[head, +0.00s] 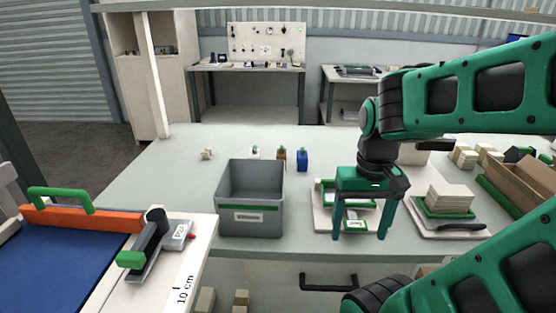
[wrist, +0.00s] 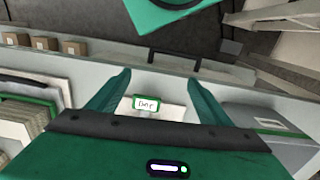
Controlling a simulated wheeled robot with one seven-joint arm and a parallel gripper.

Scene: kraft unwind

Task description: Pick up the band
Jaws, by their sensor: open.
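My gripper (head: 360,236) is open, its two fingers pointing down over the front edge of the grey worktop. It also shows in the wrist view (wrist: 158,78), with nothing held between the fingers. A small green-rimmed piece with a white label (head: 355,225) shows between the fingers in the head view. In the wrist view the green-rimmed label (wrist: 147,104) also lies between them, on a pale board. I cannot tell for sure whether this piece is the band. My gripper hides part of the green frame and white board (head: 318,212) behind it.
A grey bin (head: 250,205) stands just left of my gripper. A green tray with stacked pale sheets (head: 449,199) is to the right, and a cardboard box (head: 520,180) beyond it. A blue bottle (head: 302,160) and small items stand behind the bin.

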